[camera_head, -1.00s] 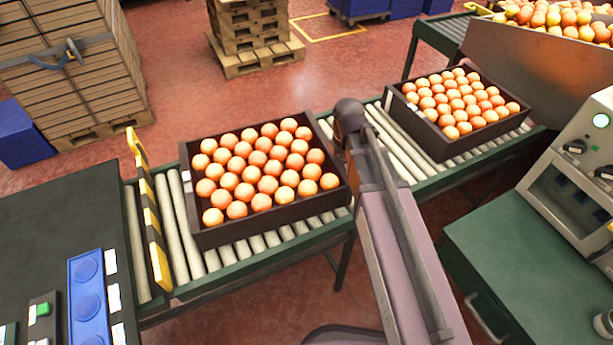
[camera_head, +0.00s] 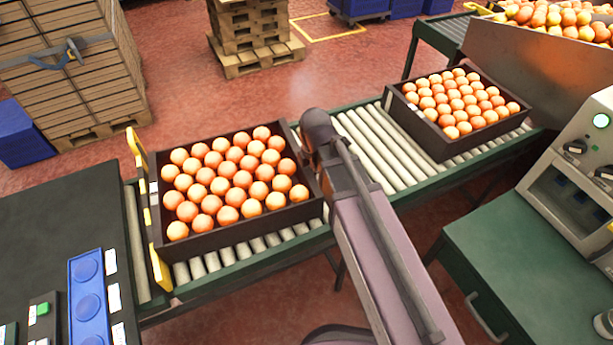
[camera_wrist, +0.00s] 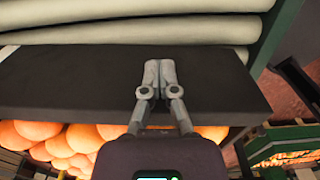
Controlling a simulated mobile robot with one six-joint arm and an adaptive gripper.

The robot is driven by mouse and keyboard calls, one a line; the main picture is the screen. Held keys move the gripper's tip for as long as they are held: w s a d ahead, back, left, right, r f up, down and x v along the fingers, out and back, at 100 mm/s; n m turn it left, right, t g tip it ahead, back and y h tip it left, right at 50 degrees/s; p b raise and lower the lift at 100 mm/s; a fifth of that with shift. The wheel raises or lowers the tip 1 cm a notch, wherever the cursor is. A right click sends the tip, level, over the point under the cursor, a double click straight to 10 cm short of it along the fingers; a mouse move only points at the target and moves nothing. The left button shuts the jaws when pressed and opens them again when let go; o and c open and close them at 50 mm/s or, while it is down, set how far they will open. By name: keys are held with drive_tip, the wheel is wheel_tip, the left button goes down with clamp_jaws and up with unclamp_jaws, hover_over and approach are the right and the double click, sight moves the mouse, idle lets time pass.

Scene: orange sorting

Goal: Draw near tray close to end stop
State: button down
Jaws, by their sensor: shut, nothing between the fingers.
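The near tray (camera_head: 245,231), dark and filled with rows of oranges, sits on the conveyor rollers. Its left side is at the yellow and black end stop (camera_head: 160,268) and hides the stop's middle; I cannot tell whether they touch. In the wrist view, my gripper (camera_wrist: 158,68) is shut and empty, its fingertips over the tray's dark outer wall (camera_wrist: 75,80), with oranges on the near side. Whether the fingers press on the wall is unclear. In the head view my arm is at the tray's right end and hides the fingers.
A second tray (camera_head: 436,133) of oranges stands farther right on the conveyor, with bare rollers (camera_head: 375,147) between the trays. A green cabinet (camera_head: 530,240) and control box stand at right. A dark table with a blue panel (camera_head: 88,300) is at front left.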

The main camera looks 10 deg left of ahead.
drive_tip(key=shift+s+a, duration=0.55)
drive_tip(key=shift+a, duration=0.2)
drive_tip(key=shift+s+a, duration=0.2)
drive_tip(key=shift+s, duration=0.1)
drive_tip(key=shift+s+f, duration=0.1)
drive_tip(key=shift+d, duration=0.25)
drive_tip(key=shift+w+d, duration=0.5)
drive_tip(key=shift+w, duration=0.05)
drive_tip(key=shift+w+d, duration=0.1)
drive_tip(key=shift+w, duration=0.05)
drive_tip(key=shift+w, duration=0.15)
wheel_tip(320, 180, up, 12)
drive_tip(key=p, duration=1.2)
